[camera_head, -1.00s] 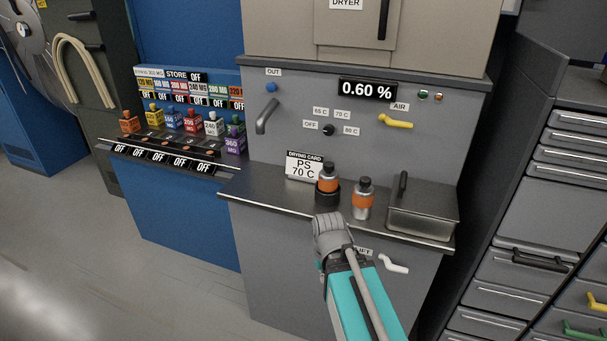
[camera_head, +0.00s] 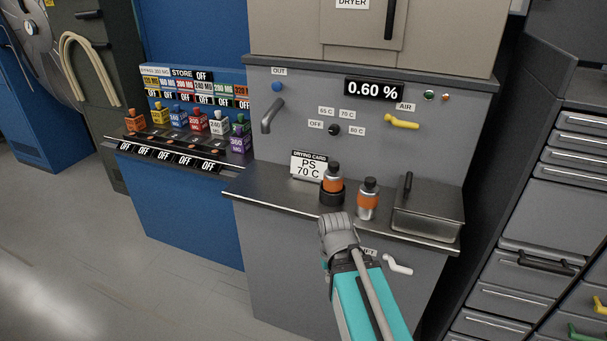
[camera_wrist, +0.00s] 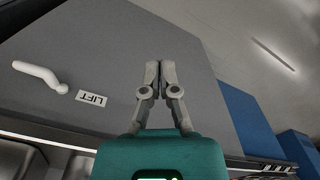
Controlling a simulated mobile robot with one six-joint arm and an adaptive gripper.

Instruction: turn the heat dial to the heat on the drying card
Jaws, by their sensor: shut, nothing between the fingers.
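The heat dial (camera_head: 334,130) is a small black knob on the grey dryer panel. Labels OFF, 65 C, 70 C and 80 C stand around it; its pointer is too small to read. The drying card (camera_head: 311,165) stands on the ledge and reads PS 70 C. My gripper (camera_head: 336,222) is in front of the ledge, below the dial and apart from it. In the wrist view my gripper (camera_wrist: 160,72) has its fingers together, with nothing between them. The dial is not in the wrist view.
Two orange-banded bottles (camera_head: 332,178) (camera_head: 368,200) and a lidded metal box (camera_head: 428,208) stand on the ledge (camera_head: 270,190). A yellow AIR lever (camera_head: 402,122) and an OUT spout (camera_head: 271,115) flank the dial. A white LIFT lever (camera_head: 398,265) is below the ledge; it also shows in the wrist view (camera_wrist: 40,75).

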